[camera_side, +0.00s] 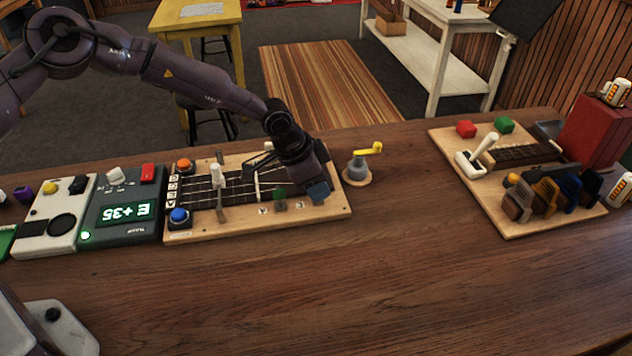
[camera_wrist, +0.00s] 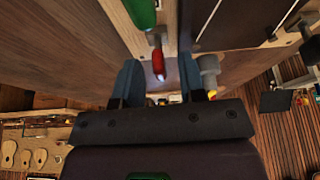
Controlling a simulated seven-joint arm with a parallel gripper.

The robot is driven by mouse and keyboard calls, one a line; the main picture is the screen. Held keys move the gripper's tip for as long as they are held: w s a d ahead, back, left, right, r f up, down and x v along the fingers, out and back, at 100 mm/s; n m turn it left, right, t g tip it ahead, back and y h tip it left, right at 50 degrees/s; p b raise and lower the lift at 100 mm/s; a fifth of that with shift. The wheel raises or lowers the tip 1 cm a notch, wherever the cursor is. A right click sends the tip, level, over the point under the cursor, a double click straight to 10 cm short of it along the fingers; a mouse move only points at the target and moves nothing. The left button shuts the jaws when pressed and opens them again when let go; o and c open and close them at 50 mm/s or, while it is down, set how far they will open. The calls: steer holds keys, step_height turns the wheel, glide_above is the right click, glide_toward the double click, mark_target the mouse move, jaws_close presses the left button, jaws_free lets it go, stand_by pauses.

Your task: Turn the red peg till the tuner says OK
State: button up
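The red peg (camera_wrist: 158,63) shows in the wrist view, between the two blue fingers of my gripper (camera_wrist: 160,78), with a gap on each side. My gripper is open and also shows over the right end of the fretted board (camera_side: 240,222) in the side view (camera_side: 318,191). There it hides the red peg. A green peg (camera_side: 280,199) stands left of my gripper; it is also at the top of the wrist view (camera_wrist: 142,12). The dark tuner (camera_side: 122,222) stands left of the board, and its green display (camera_side: 124,212) appears to read E +35, upside down.
A grey winder with a yellow handle (camera_side: 366,151) stands just right of the board. Orange (camera_side: 184,165) and blue (camera_side: 179,217) buttons sit at the board's left end.

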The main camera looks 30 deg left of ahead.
steer(key=shift+f, duration=0.15)
jaws_close()
steer(key=shift+m, duration=0.3)
steer(key=m+g+h, duration=0.1)
steer(key=m, duration=0.2)
steer(key=shift+w+m, duration=0.1)
steer(key=shift+m, duration=0.2)
steer(key=shift+m+g+h, duration=0.4)
steer(key=shift+m+g, duration=0.5)
steer(key=shift+m, duration=1.1)
jaws_free()
